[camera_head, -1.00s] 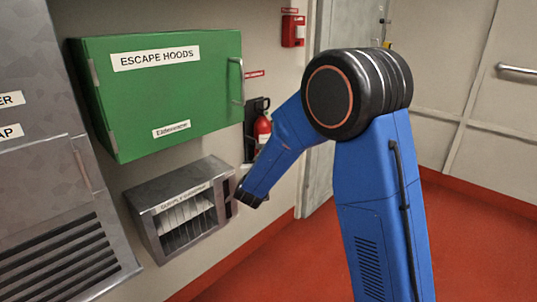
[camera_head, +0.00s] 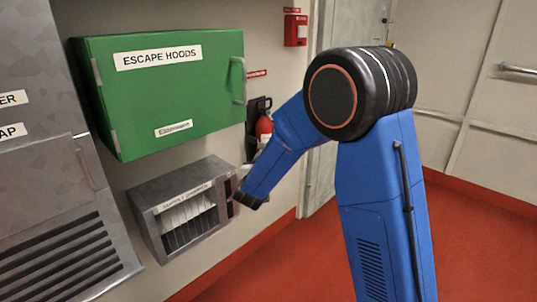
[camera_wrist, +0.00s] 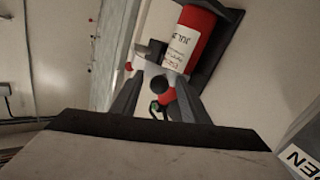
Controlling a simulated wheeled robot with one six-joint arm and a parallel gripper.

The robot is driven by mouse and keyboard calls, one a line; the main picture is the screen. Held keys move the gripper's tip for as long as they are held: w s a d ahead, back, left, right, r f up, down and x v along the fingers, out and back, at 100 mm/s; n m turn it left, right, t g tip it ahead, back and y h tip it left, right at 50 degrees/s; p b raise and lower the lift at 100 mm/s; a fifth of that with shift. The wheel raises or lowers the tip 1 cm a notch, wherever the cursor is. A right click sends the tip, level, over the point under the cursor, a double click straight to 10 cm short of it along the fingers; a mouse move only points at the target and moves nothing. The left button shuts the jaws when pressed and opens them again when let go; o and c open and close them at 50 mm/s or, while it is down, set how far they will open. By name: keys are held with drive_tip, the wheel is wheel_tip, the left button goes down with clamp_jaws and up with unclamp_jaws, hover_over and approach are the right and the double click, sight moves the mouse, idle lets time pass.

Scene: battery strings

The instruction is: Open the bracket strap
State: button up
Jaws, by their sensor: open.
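The red fire extinguisher (camera_head: 264,127) hangs in a black bracket (camera_head: 252,112) on the wall, right of the green cabinet. My arm hides its lower part in the head view. In the wrist view the red extinguisher (camera_wrist: 200,35) shows a white label and lies against the black bracket (camera_wrist: 228,40). My gripper (camera_wrist: 158,82) is open, its two grey fingers pointing at the extinguisher's grey end fittings. A black knob and a small red part show between the fingers. I cannot clearly tell the strap from the other fittings, nor whether the fingers touch anything.
The green escape hoods cabinet (camera_head: 160,95) and a grey metal box with slots (camera_head: 185,205) are close left of my arm. A red wall box (camera_head: 295,30) hangs above the extinguisher. A pale door (camera_head: 335,40) is at right. The red floor (camera_head: 475,240) is open at right.

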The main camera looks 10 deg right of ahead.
drive_tip(key=v, duration=1.6)
drive_tip(key=shift+s, duration=0.2)
